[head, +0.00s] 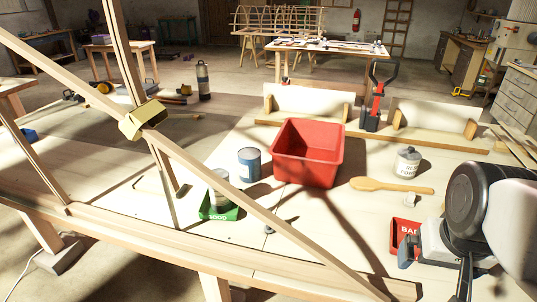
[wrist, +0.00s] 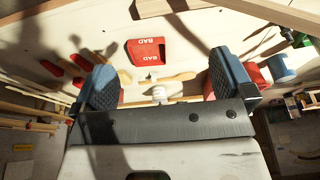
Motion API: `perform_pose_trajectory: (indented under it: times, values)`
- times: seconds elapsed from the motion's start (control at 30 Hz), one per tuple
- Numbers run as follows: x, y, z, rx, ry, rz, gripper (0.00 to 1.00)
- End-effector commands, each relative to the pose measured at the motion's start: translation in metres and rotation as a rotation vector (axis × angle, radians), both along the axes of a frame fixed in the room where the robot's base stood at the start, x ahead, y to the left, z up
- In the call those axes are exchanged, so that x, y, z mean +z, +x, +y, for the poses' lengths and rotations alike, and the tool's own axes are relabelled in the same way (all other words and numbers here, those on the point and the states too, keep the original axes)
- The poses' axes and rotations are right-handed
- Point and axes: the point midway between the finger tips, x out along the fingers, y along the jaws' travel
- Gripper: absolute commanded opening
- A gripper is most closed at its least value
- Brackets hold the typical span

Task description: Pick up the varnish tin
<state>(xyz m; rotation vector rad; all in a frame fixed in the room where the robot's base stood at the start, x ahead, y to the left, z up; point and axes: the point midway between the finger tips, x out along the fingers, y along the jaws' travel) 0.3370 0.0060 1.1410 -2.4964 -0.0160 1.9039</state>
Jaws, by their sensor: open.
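A blue tin (head: 249,164) with a pale top stands upright left of the red tub. A pale grey tin (head: 219,186) stands in the green tray marked GOOD (head: 218,212), partly behind a slanting lath. A white jar (head: 407,163) with a dark lid and printed label stands right of the tub. I cannot read which is varnish. My gripper (wrist: 162,62) is open and empty, its two blue-grey pads wide apart. In the head view it is at the right, near the red tray marked BAD (head: 402,234), apart from all three containers. A blue cylinder (wrist: 283,67) shows at right in the wrist view.
The large red tub (head: 308,153) stands mid-bench. A wooden brush or paddle (head: 392,186) and small white piece (head: 410,200) lie before the jar. Long laths (head: 240,200) cross above the bench at left. A red-and-black clamp (head: 375,98) stands behind. Bare bench lies between tub and red tray.

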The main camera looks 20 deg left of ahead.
Motion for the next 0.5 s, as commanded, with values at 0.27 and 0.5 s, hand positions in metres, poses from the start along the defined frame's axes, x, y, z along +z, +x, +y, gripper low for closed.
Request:
perform_pose_trajectory:
  times: [0.27,0.5]
  values:
    - [0.001,0.070,0.038,0.085,0.042,-0.106,1.00]
    - [-0.001,0.140,0.086,0.160,0.086,-0.227,1.00]
